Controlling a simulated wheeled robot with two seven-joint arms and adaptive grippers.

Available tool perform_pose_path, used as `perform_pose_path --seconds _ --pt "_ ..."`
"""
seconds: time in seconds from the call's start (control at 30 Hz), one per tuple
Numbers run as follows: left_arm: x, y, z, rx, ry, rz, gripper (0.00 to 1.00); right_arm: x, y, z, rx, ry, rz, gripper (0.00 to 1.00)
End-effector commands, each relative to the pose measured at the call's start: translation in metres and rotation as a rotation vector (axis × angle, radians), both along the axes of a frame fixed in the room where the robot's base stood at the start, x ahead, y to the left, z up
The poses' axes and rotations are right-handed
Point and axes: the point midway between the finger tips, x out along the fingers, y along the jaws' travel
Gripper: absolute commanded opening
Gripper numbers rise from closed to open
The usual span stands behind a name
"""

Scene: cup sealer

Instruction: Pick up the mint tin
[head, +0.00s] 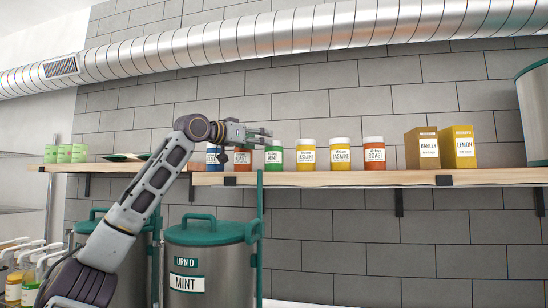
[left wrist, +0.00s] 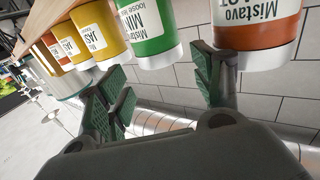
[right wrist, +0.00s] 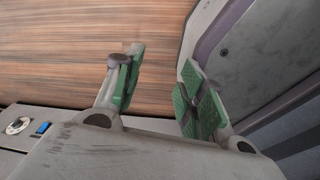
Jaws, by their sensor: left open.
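The mint tin (head: 274,155) is green with a white label and stands upright on the wooden shelf. My left gripper (head: 266,136) is at its upper left in the head view, with the fingers overlapping the tin's top edge. In the left wrist view the mint tin (left wrist: 150,30) appears upside down, beyond and between the two spread fingers of the left gripper (left wrist: 165,88). Nothing is between those fingers. My right gripper (right wrist: 158,85) shows only in its own wrist view, open and empty over a brown wood-grained surface.
Yellow jasmine tins (head: 306,155) stand right of the mint tin. Barley (head: 422,150) and lemon (head: 458,148) boxes are farther right. Below the shelf (head: 340,178) stands a mint urn (head: 210,255).

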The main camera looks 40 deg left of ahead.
Motion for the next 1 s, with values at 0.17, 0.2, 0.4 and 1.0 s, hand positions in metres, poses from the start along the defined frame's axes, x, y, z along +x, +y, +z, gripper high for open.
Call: perform_pose_path --seconds 0.17,0.2,0.4,1.0 --pt "0.022 -0.001 0.001 -0.001 0.001 0.0 0.66 0.0 0.001 0.006 0.001 0.0 0.0 0.4" --pt "0.027 -0.001 0.001 -0.001 0.002 0.0 0.66 0.0 0.001 0.007 0.002 0.0 0.0 0.4" --pt "0.047 -0.002 0.001 -0.001 0.0 0.0 0.66 -0.002 0.008 0.011 0.009 0.003 -0.001 0.4" --pt "0.057 -0.003 0.0 -0.001 0.001 0.0 0.66 -0.015 0.018 0.011 0.018 0.017 -0.002 0.4"
